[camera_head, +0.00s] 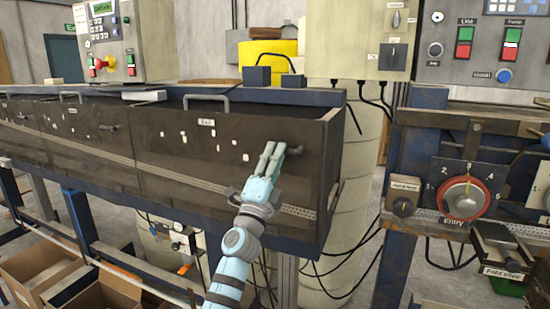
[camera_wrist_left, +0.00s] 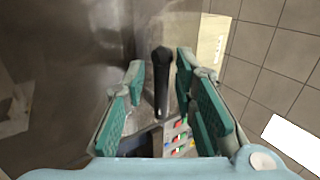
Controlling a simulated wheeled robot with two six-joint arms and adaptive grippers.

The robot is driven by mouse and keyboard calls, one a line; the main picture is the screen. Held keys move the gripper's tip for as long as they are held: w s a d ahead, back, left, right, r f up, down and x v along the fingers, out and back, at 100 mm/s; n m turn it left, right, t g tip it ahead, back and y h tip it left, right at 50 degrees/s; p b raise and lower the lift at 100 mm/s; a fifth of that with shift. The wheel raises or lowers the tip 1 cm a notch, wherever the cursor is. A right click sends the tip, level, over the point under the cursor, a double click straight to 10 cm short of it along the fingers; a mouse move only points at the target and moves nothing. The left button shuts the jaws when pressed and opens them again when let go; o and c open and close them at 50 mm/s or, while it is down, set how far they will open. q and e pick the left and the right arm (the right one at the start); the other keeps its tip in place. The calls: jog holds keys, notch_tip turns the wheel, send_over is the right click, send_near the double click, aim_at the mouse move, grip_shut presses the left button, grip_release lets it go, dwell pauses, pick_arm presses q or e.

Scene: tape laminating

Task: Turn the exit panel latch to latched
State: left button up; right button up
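The exit panel (camera_head: 170,165) is a dark brown, smoky panel in the middle of the head view, with a small white label and several pale marks. Its latch (camera_head: 294,150) is a short dark handle near the right end, lying roughly level and partly hidden by my fingers. My left gripper (camera_head: 274,148) reaches up to it from below. In the left wrist view the latch (camera_wrist_left: 162,75) is a black bar standing between the two teal-padded fingers. The fingers are open, with a gap visible on both sides of the bar. My right gripper is out of view.
A grey pull handle (camera_head: 206,99) tops the panel. A similar latch (camera_head: 108,127) is on the panel farther left. To the right stands a machine with a red entry dial (camera_head: 464,196). Open cardboard boxes (camera_head: 40,270) sit on the floor at lower left.

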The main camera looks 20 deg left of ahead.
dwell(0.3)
pick_arm(q)
jog(key=v, duration=0.7)
jog(key=shift+s, duration=0.2)
jog(key=shift+f, duration=0.15)
